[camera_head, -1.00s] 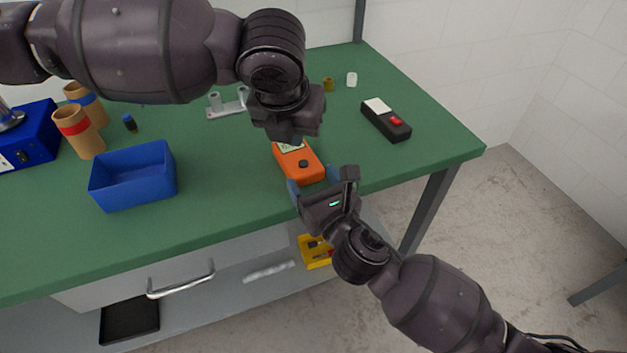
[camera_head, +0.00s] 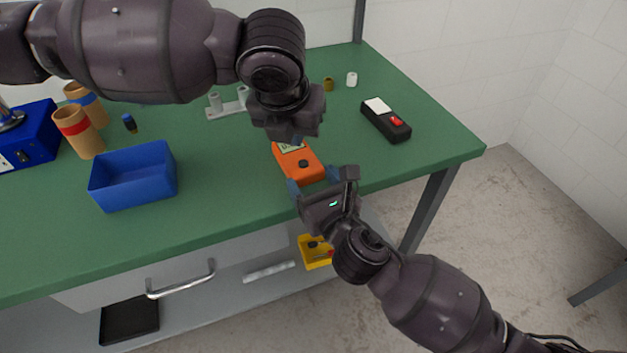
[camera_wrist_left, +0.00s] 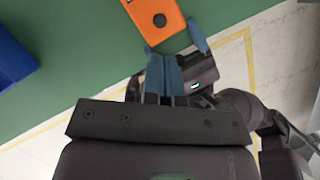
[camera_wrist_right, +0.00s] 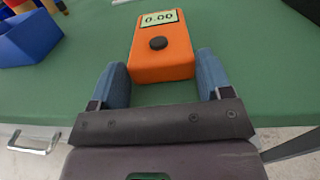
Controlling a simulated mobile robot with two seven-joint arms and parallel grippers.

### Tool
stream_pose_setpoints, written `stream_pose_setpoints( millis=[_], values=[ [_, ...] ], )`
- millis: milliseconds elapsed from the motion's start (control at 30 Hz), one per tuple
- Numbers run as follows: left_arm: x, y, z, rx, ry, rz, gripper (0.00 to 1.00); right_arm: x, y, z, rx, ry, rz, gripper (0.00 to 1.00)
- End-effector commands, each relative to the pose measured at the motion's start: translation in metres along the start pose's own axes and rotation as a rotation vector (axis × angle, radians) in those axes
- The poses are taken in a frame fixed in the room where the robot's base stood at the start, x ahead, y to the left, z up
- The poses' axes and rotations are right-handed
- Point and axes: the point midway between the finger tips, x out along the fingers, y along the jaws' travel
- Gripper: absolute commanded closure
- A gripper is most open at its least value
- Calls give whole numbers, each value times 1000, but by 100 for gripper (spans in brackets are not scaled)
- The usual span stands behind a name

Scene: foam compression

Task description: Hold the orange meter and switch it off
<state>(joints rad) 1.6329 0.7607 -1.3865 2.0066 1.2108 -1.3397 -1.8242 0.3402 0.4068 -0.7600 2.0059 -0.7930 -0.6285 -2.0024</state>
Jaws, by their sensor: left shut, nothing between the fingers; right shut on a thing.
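The orange meter (camera_head: 301,167) lies on the green table near its front edge. Its dark round knob and lit display reading 0.00 show in the right wrist view (camera_wrist_right: 162,58). My right gripper (camera_head: 316,182) comes from the front, its blue fingers on either side of the meter's near end, shut on it; the fingers also show in the right wrist view (camera_wrist_right: 162,76). My left gripper (camera_head: 286,136) is shut and empty above the meter's far end, hiding part of the display in the head view. Its closed blue fingers show in the left wrist view (camera_wrist_left: 164,68).
A blue bin (camera_head: 134,190) stands left of the meter. A black device with a red switch (camera_head: 387,121) lies to the right. Cardboard tubes (camera_head: 78,132) and a blue machine (camera_head: 28,140) are at far left. A yellow object (camera_head: 316,255) is below the table.

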Motion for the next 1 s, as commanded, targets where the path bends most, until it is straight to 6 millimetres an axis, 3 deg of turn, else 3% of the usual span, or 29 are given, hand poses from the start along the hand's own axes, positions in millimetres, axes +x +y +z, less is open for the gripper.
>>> stream_pose_setpoints(
  millis=[267,567,767,1000],
  values=[
    [21,3,-18,-24,56,-20,100,0,0,0,0,1,0,57],
    [40,-10,-35,-181,119,-187,100,0,0,0,0,1,0,57],
    [36,-14,-22,-514,135,-340,100,0,0,0,0,1,0,57],
    [18,-5,6,-968,161,-491,100,0,0,0,0,1,0,57]
  ],
)
